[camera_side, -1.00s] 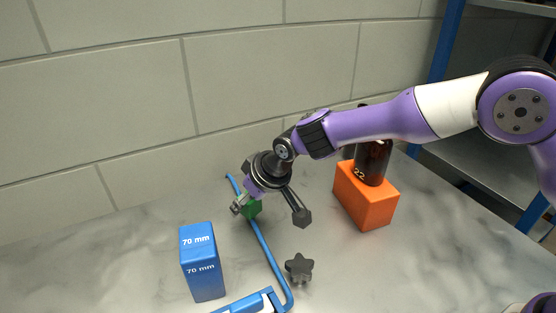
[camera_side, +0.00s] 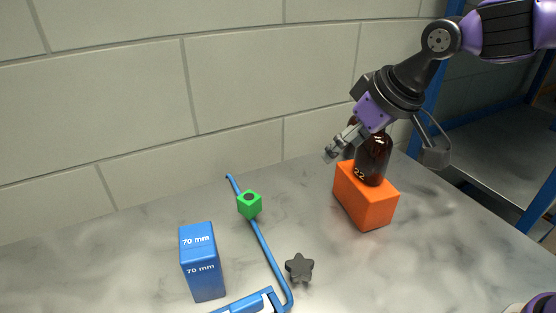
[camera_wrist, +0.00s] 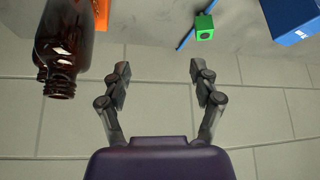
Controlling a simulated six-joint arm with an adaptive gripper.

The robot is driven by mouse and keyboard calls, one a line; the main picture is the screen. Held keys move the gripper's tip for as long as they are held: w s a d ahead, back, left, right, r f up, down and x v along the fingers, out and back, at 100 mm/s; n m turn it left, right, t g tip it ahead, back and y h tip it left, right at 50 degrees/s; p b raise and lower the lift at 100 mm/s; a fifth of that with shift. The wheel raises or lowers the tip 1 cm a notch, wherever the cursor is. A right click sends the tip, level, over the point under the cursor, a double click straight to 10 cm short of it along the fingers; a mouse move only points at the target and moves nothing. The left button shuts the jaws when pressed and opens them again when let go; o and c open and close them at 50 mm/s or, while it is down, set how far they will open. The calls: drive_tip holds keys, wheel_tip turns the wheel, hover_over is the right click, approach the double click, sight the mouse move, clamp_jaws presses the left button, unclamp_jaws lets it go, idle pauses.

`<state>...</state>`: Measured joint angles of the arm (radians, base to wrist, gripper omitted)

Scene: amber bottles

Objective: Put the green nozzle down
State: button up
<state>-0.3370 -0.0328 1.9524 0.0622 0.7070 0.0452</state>
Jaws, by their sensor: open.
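My gripper (camera_side: 385,150) is open and empty, up and to the right of the nozzle, near the amber bottle. In the wrist view my gripper's two fingers (camera_wrist: 160,82) are spread wide with nothing between them. Nothing touches the nozzle from my gripper.
A blue 70 mm block (camera_side: 202,263), a bent blue rod (camera_side: 265,245) and a dark star knob (camera_side: 299,267) are in front. A tiled wall (camera_side: 240,85) stands behind.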

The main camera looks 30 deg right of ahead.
drive_tip(key=s+d+m+h, duration=0.1)
drive_tip(key=s+d+m, duration=0.1)
drive_tip(key=s+d, duration=0.8)
drive_tip(key=s, duration=0.3)
drive_tip(key=shift+s+d+f+m, duration=0.3)
drive_tip(key=shift+s+f+m, duration=0.05)
drive_tip(key=shift+s+m, duration=0.05)
